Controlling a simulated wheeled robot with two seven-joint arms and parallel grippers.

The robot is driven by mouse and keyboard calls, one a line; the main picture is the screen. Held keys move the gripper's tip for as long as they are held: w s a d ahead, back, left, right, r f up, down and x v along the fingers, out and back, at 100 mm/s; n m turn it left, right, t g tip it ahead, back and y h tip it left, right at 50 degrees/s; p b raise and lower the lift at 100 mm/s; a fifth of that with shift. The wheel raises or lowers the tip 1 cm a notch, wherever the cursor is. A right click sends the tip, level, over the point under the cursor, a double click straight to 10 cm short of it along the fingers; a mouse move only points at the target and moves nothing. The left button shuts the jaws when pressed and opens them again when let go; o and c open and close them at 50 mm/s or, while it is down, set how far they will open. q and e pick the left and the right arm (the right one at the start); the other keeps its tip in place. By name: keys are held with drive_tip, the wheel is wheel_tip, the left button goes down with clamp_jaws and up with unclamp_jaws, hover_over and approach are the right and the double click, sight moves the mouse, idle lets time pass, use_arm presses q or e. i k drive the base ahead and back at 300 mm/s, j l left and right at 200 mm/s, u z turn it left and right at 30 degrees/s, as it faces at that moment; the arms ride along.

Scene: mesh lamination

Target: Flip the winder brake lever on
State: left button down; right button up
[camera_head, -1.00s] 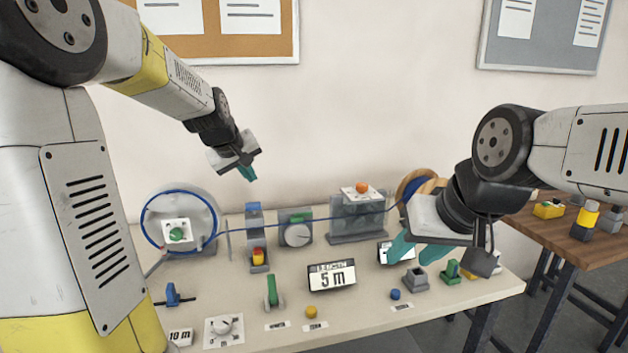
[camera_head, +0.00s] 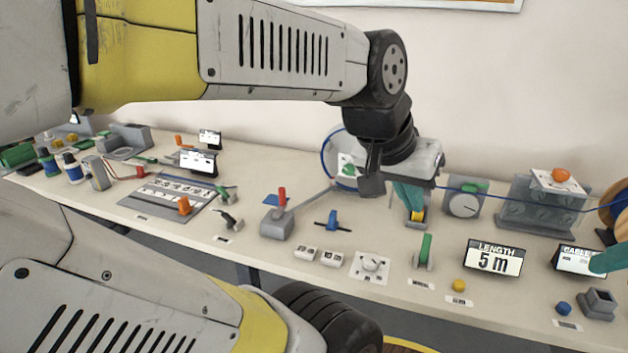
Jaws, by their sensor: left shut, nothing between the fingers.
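No lever carries a label I can read as the winder brake. A green lever (camera_head: 425,250) stands upright on a small base at the front of the bench, with a small label below it.
The reel with the blue cable (camera_head: 328,160) is partly behind my left wrist. Near it are a blue clamp (camera_head: 332,222), a white dial plate (camera_head: 371,267), the length display (camera_head: 493,259), a yellow button (camera_head: 459,286) and a grey knob unit (camera_head: 464,204). Bench surface shows between them.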

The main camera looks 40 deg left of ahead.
sight(226, 216)
drive_tip(key=u, duration=2.15)
drive_tip(key=i+l+u, duration=0.2)
drive_tip(key=i+l, duration=0.05)
drive_tip(key=i, duration=0.1)
